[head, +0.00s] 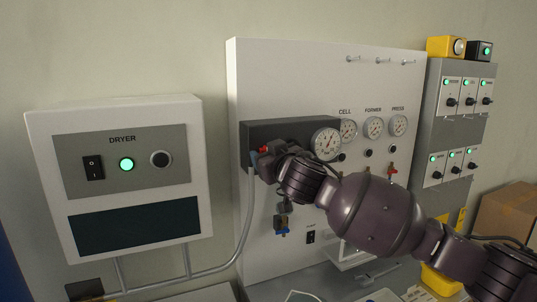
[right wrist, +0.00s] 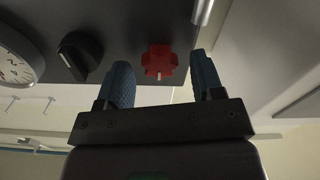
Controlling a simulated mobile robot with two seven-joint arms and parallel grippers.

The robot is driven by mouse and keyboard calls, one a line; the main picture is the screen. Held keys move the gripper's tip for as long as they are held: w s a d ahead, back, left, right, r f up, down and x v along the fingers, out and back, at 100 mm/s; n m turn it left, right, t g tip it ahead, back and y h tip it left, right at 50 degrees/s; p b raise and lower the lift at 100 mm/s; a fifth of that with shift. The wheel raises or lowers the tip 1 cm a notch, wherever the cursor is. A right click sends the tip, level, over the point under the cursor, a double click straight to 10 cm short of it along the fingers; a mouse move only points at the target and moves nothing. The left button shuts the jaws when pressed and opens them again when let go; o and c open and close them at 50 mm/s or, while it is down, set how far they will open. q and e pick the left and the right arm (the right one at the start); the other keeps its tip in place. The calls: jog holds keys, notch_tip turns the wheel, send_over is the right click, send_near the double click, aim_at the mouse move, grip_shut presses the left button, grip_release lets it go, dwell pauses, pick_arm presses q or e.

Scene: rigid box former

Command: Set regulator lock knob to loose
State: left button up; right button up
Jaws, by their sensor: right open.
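A red lobed knob (right wrist: 159,60) sits on the dark regulator block (head: 290,130); a bit of its red also shows in the head view (head: 264,150). A black knob with a pointer ridge (right wrist: 80,55) sits beside it, next to a gauge (right wrist: 15,58). No label shows which knob is the regulator lock. My right gripper (head: 256,159) is at the block's left end, open, its two blue fingers on either side of the red knob in the right wrist view. Gaps show between the knob and both fingers. My left gripper is not in view.
The white panel (head: 290,75) carries several gauges, including one close to my right wrist (head: 326,142). A dryer box (head: 120,110) is on the wall at left, and a switch cabinet (head: 455,135) stands at right.

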jog(key=shift+w, duration=0.1)
jog(key=c, duration=0.9)
jog(key=shift+n, duration=0.3)
jog(key=shift+a+f+n, duration=0.1)
jog(key=shift+f+n, duration=0.05)
jog(key=shift+n, duration=8.45)
